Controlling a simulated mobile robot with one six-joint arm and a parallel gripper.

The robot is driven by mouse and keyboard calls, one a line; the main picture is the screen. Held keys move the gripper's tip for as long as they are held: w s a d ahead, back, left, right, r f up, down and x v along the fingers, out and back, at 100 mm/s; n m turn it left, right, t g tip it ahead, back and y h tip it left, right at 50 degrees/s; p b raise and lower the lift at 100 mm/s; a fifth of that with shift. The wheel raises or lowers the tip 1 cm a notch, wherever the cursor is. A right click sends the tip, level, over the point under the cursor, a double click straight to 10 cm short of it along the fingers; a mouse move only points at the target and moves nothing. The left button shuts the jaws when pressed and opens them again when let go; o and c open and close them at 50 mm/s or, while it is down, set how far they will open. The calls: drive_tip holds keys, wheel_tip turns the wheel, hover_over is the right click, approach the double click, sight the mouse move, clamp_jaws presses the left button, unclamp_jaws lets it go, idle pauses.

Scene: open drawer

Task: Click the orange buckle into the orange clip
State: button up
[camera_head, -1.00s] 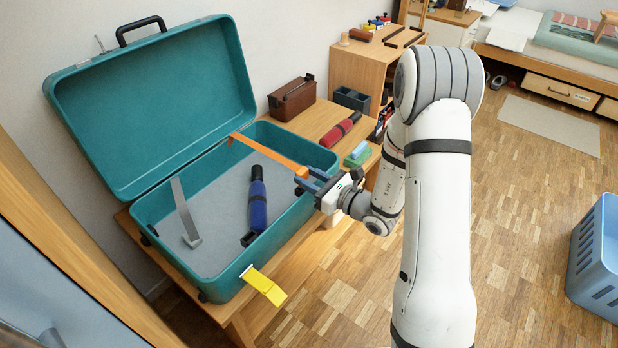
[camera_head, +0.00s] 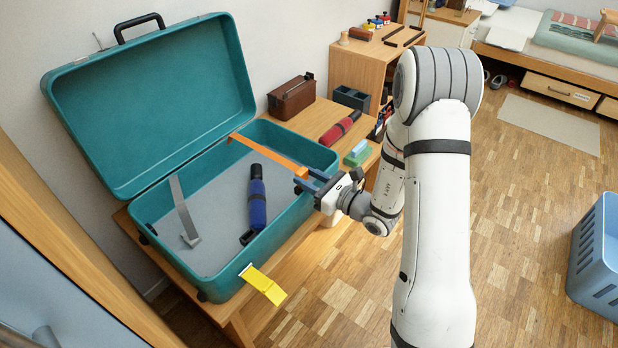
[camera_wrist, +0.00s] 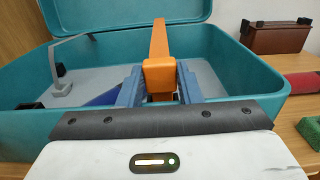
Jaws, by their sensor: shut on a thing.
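An orange strap with its buckle (camera_wrist: 159,75) runs from the back wall of the open teal suitcase (camera_head: 160,228) toward its front right side; the strap also shows in the head view (camera_head: 262,151). My gripper (camera_head: 303,181) is shut on the buckle at the strap's near end, above the suitcase's right front rim. In the wrist view the blue fingers (camera_wrist: 160,88) stand on both sides of the orange buckle. I cannot make out the orange clip; my gripper may hide it.
A blue rolled item (camera_head: 257,198) and a grey strap (camera_head: 182,205) lie in the suitcase. A yellow tab (camera_head: 264,285) hangs on its front. A brown box (camera_head: 292,97) and a red roll (camera_head: 340,129) are on the table behind.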

drive_tip(key=shift+f, duration=0.4)
drive_tip(key=o, duration=1)
drive_tip(key=shift+o, duration=0.2)
drive_tip(key=shift+s, duration=0.1)
drive_tip(key=p+v, duration=0.1)
drive_tip(key=v, duration=0.6)
drive_tip(key=shift+d, duration=0.35)
drive_tip(key=shift+s+r, duration=0.1)
drive_tip(key=shift+s, duration=0.05)
